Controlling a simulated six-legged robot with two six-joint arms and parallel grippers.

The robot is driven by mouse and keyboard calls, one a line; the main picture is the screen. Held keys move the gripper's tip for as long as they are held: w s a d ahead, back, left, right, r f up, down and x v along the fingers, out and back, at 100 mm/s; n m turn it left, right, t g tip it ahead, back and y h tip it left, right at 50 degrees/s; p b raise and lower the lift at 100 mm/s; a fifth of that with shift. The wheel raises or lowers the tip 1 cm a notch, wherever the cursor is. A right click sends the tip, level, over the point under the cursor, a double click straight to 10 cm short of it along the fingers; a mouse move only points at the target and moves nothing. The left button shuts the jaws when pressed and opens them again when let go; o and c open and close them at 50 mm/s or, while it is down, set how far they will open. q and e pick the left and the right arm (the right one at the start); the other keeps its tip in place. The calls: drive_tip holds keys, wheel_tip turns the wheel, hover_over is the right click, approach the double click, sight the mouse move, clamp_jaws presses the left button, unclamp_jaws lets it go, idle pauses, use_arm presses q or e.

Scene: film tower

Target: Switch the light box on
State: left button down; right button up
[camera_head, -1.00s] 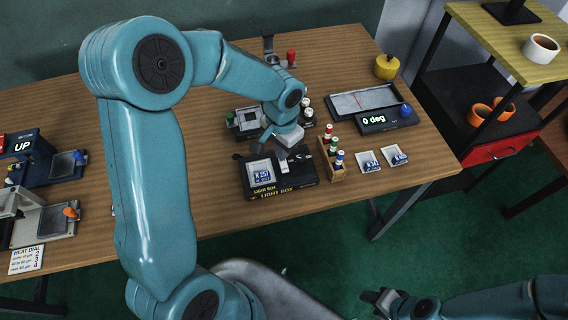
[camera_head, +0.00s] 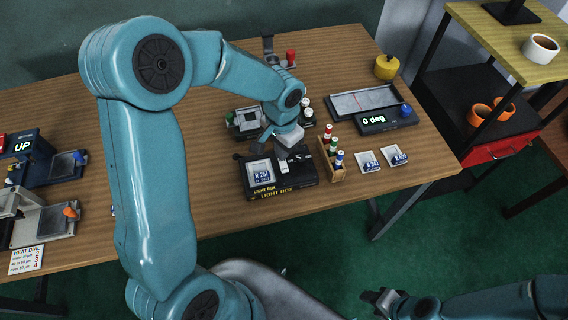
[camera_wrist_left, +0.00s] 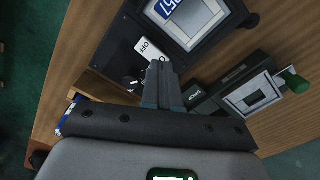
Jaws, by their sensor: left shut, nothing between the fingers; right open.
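The light box (camera_head: 300,182) is a black box on the table's front part, with a pale panel on its left carrying a blue-printed card (camera_head: 261,176). It also shows in the left wrist view (camera_wrist_left: 210,42). There a white plate marked OFF (camera_wrist_left: 150,46) lies on the box beside the panel, with a small dark knob near it. My left gripper (camera_wrist_left: 160,70) is shut and empty, its fingertips at the edge of the OFF plate; contact cannot be told. My right gripper (camera_head: 382,298) is open and empty, low at the front right, away from the table.
A wooden rack of small bottles (camera_head: 331,160) stands close to the right of the box, with two cards (camera_head: 368,161) beyond it. A device with a pale frame (camera_head: 247,121) stands behind. A tray with a "0 deg" display (camera_head: 385,122) is at the back right.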

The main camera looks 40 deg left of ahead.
use_arm(q)
drive_tip(key=shift+f+b, duration=0.9)
drive_tip(key=shift+f, duration=0.1)
idle(0.5)
drive_tip(key=shift+r, duration=0.1)
drive_tip(key=shift+r+p, duration=0.55)
drive_tip(key=shift+p, duration=0.05)
wheel_tip(320, 180, up, 6)
drive_tip(key=p, duration=0.4)
drive_tip(key=shift+f, duration=0.15)
